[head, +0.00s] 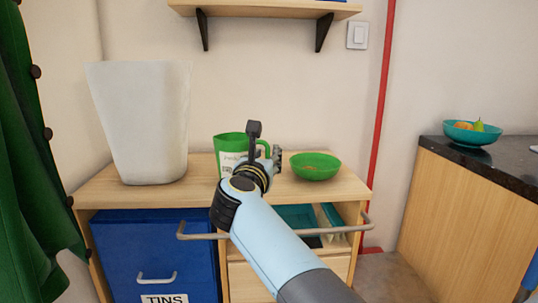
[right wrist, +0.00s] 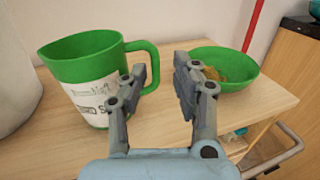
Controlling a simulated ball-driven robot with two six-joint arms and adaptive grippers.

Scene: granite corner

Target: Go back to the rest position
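My right gripper (head: 274,160) reaches over the wooden cabinet top from below in the head view. In the right wrist view its fingers (right wrist: 160,72) are spread apart with nothing between them. A green jug (right wrist: 82,50) with a white printed label stands upright left of the fingers; the left finger overlaps its handle in the picture, and I cannot tell whether they touch. In the head view the jug (head: 232,143) is partly hidden behind my right arm. My left gripper is in neither view.
A green bowl (head: 316,172) with something brownish inside sits right of the gripper. A tall white bin (head: 142,120) stands at the left of the cabinet top (head: 110,190). A rail (head: 345,229) runs along the cabinet front. A dark counter (head: 512,158) with a fruit bowl (head: 455,137) is at right.

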